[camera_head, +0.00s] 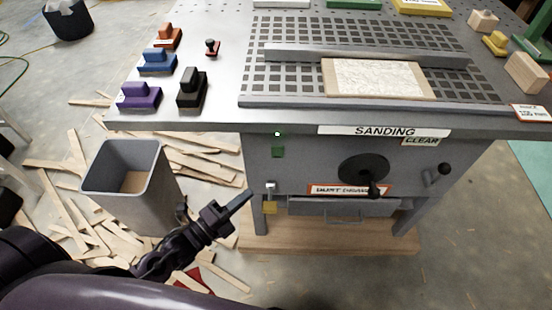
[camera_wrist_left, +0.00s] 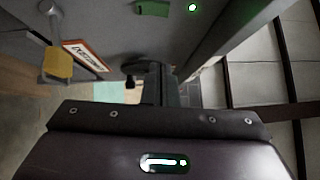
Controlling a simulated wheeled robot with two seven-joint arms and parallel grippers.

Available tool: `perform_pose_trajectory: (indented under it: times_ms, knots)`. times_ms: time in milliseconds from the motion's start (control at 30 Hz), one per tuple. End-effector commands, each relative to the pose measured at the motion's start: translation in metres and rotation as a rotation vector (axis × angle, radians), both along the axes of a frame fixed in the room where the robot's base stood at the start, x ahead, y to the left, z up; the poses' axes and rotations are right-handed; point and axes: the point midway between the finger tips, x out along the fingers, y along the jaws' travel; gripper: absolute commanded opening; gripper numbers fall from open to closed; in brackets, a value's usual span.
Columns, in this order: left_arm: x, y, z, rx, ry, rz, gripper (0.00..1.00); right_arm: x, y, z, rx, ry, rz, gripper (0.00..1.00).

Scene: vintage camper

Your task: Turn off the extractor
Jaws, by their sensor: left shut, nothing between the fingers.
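The sanding bench (camera_head: 470,128) has a grey front panel with a lit green light (camera_head: 277,133) and a small green block (camera_head: 278,152) below it. In the left wrist view the light (camera_wrist_left: 192,7) and green block (camera_wrist_left: 152,8) show at the top. Which part switches the extractor I cannot tell. A round black dial with a knob (camera_head: 363,168) and a black-knobbed lever (camera_head: 438,174) are further right. My left gripper (camera_head: 248,196) is shut and empty, in front of the panel's left side, below the green block. It also shows in the left wrist view (camera_wrist_left: 155,80). My right gripper is not in view.
A yellow padlock (camera_head: 270,207) hangs beside the gripper tip, by an orange-edged sign (camera_head: 350,190). A grey bin (camera_head: 125,178) and scattered wood strips (camera_head: 212,165) are at the left. Sanding blocks (camera_head: 139,95) and a wooden board (camera_head: 375,78) lie on the bench top.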

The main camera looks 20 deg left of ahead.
Motion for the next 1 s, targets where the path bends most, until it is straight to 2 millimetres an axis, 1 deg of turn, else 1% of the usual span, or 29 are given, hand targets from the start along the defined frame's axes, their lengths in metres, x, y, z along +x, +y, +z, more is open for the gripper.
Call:
perform_pose_trajectory:
  times_ms: [200, 333, 467, 600, 767, 900, 1000]
  knots:
    - [0.002, 0.000, 0.000, -0.001, 0.002, 0.002, 0.00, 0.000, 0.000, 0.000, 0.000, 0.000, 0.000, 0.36]
    - [0.013, -0.005, 0.002, -0.002, -0.001, 0.004, 0.00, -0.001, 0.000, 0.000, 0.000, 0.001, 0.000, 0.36]
    - [0.033, -0.017, 0.004, -0.004, -0.002, 0.004, 0.00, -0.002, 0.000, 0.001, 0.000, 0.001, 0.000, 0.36]
    - [0.060, -0.032, 0.007, -0.004, -0.003, 0.004, 0.00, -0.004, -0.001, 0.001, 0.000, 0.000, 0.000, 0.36]
    - [0.089, -0.048, 0.010, -0.004, 0.000, 0.004, 0.00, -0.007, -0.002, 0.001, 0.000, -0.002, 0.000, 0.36]
    - [0.110, -0.042, 0.012, -0.001, 0.001, 0.004, 0.00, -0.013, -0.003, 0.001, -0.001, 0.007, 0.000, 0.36]
    - [0.119, -0.039, 0.012, -0.001, 0.003, 0.003, 0.00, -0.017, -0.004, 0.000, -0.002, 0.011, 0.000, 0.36]
